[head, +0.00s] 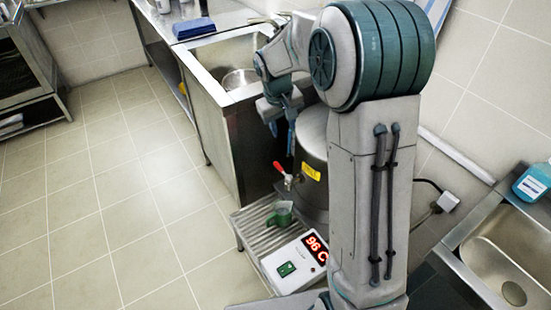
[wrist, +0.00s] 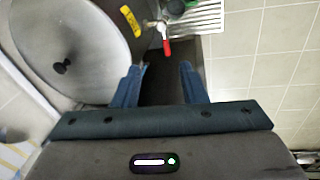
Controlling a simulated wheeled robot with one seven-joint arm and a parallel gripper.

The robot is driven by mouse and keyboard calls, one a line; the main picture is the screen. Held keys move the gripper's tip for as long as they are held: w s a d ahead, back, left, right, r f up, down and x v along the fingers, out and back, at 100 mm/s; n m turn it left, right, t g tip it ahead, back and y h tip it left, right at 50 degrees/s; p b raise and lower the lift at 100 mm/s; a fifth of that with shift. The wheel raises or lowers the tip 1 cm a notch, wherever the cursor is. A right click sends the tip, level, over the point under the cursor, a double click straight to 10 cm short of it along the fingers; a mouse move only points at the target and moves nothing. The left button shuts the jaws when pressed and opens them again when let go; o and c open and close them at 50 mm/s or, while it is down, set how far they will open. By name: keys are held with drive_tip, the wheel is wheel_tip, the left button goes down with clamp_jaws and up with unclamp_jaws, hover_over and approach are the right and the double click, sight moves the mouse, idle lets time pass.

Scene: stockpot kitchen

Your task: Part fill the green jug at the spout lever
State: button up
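The green jug (head: 281,213) stands on the slatted metal stand under the spout in the head view. In the wrist view the jug (wrist: 176,6) shows only in part at the top edge. The spout lever (head: 279,168) has a red grip and sits on the tap at the front of the steel stockpot (head: 313,135). The lever (wrist: 166,46) also shows in the wrist view, beyond my fingertips. My gripper (wrist: 160,68) is open and empty, with a gap between its blue fingers. It hangs above the lever, apart from it. The jug's contents cannot be made out.
A control box (head: 298,262) reading 96 C sits on the slatted stand (head: 247,222) in front of the jug. A sink unit (head: 226,98) stands behind. Another sink (head: 510,262) with a blue bottle (head: 533,182) is at right. The tiled floor at left is clear.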

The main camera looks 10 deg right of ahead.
drive_tip(key=n+b, duration=0.1)
approach(278, 165)
drive_tip(key=shift+g, duration=0.3)
drive_tip(key=f, duration=0.5)
drive_tip(key=w+d+f, duration=0.1)
drive_tip(key=f, duration=0.2)
drive_tip(key=shift+w+f+p, duration=0.1)
drive_tip(key=shift+f+p, duration=0.05)
drive_tip(key=shift+p, duration=0.15)
clamp_jaws()
